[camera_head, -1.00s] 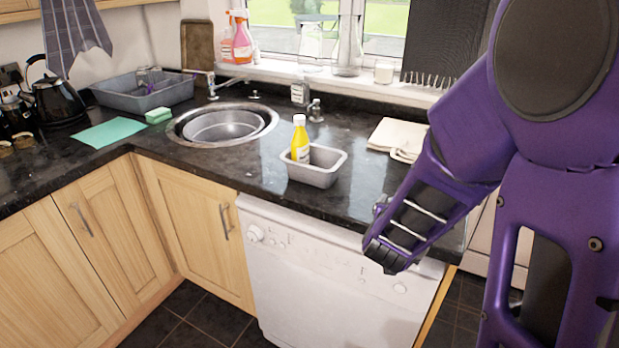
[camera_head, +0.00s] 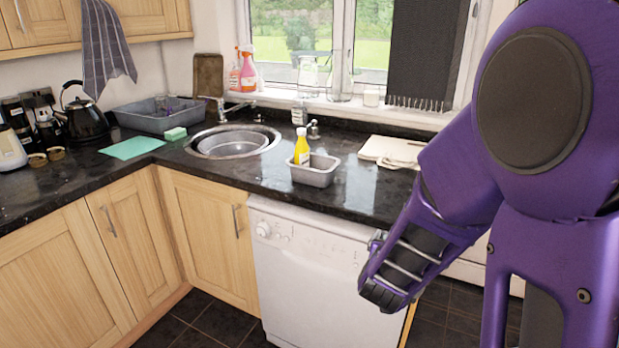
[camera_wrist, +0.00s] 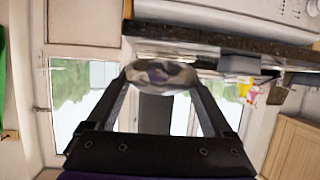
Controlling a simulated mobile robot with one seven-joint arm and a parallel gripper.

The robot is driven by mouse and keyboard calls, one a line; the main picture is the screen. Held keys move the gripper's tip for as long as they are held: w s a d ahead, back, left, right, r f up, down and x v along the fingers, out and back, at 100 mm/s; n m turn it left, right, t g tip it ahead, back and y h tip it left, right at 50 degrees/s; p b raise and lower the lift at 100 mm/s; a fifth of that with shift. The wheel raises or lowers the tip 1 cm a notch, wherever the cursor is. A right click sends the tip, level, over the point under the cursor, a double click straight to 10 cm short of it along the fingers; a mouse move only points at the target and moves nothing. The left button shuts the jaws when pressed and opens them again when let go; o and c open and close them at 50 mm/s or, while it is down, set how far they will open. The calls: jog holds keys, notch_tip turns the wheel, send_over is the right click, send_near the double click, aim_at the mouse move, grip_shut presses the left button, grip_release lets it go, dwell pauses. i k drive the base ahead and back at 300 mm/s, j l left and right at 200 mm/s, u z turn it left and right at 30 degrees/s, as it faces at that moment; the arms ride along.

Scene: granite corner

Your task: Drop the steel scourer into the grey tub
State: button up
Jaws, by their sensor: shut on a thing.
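In the wrist view, my gripper (camera_wrist: 160,77) is shut on the steel scourer (camera_wrist: 160,72), a roundish grey, mottled lump between the fingertips. The gripper and scourer do not show in the head view, where my purple arm fills the right side. A small grey tub (camera_head: 315,176) stands on the dark counter right of the sink. A yellow bottle (camera_head: 301,146) is at its back left; I cannot tell whether it is inside or behind. A larger grey tub (camera_head: 150,121) stands left of the sink with items in it.
The round sink (camera_head: 234,143) lies between the tubs. A green cloth (camera_head: 132,148) and green sponge (camera_head: 175,134) lie to its left. A folded pale cloth (camera_head: 392,149) lies right of the small tub. A white dishwasher (camera_head: 310,265) is below. Spray bottles (camera_head: 248,72) stand on the sill.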

aim_at(317, 180)
jog(key=k+u, duration=0.15)
jog(key=u, duration=0.25)
jog(key=k+u, duration=0.1)
jog(key=u, duration=0.3)
jog(key=l+u, duration=0.15)
jog(key=u, duration=0.2)
jog(key=i+l+u, duration=0.1)
jog(key=u, duration=0.25)
jog(key=i+l, duration=0.1)
jog(key=l, duration=2.5)
jog(key=i, duration=0.05)
